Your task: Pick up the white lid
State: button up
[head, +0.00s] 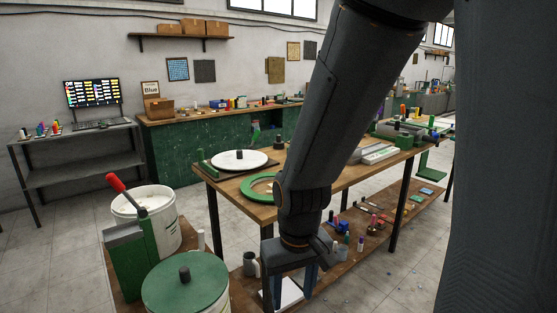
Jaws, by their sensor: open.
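A round white disc with a small dark knob (231,162), which looks like the white lid, lies flat on a dark board on the wooden table. My gripper (291,288) points down at the bottom centre, in front of the table and well apart from the disc. Its two bluish fingers are open. A white flat surface (291,296) shows between and behind the fingers; I cannot tell what it is or whether they touch it. My arm hides part of the table's middle.
A green ring (250,190) lies near the disc. At lower left stand a white bucket (165,232) with a red-handled tool in a green holder (135,265), and a tub with a green knobbed lid (187,293). Small items crowd the lower shelf (404,222).

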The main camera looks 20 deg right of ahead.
aim_at(236, 160)
jog(key=z, duration=0.6)
jog(key=k, duration=0.65)
jog(key=z, duration=1)
jog(key=k, duration=0.65)
jog(key=z, duration=0.6)
jog(key=i, duration=1.5)
jog(key=u, duration=0.35)
jog(key=i, duration=1.4)
jog(key=u, duration=1.45)
jog(key=i, duration=0.8)
jog(key=u, duration=1.3)
jog(key=i, duration=0.8)
jog(key=u, duration=0.1)
